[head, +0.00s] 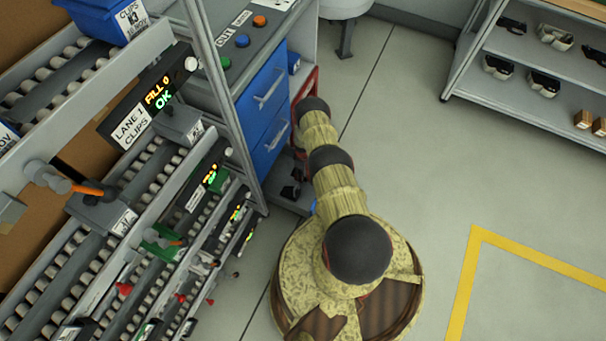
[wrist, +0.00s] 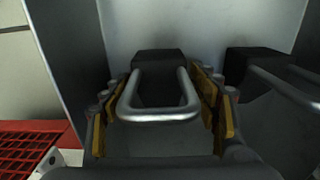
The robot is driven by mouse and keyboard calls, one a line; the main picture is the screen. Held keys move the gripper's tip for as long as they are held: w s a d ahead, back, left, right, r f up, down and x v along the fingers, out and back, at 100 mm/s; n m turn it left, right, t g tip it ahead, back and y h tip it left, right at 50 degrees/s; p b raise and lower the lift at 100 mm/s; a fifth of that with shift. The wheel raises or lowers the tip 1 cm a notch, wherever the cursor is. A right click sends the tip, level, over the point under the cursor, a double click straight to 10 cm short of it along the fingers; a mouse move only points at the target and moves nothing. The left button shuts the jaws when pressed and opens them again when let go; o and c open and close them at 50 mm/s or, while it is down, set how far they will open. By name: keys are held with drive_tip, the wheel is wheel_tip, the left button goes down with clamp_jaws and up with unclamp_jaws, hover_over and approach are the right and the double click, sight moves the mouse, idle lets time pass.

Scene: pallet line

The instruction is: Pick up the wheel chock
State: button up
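A dark wheel chock (wrist: 158,64) with a bent silver handle (wrist: 160,114) is in the middle of the wrist view, against a pale grey panel. My gripper (wrist: 167,98) is open, its yellow-padded fingers on either side of the chock and handle. I cannot tell whether the pads touch the handle. A second dark chock (wrist: 262,62) with a similar handle stands just right of the right finger. In the head view small dark shapes, likely the chocks (head: 290,191), show low beside the drawer cabinet; my arm hides my gripper there.
A grey upright panel (wrist: 66,45) stands left of the chock. A red grid-like object (wrist: 28,150) lies at lower left in the wrist view. The blue-drawer cabinet (head: 262,88) and roller racks (head: 150,215) are left of my arm. Open floor (head: 410,130) lies to the right.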

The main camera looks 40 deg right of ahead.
drive_tip(key=c, duration=1.1)
drive_tip(key=shift+c, duration=0.4)
drive_tip(key=shift+r, duration=0.1)
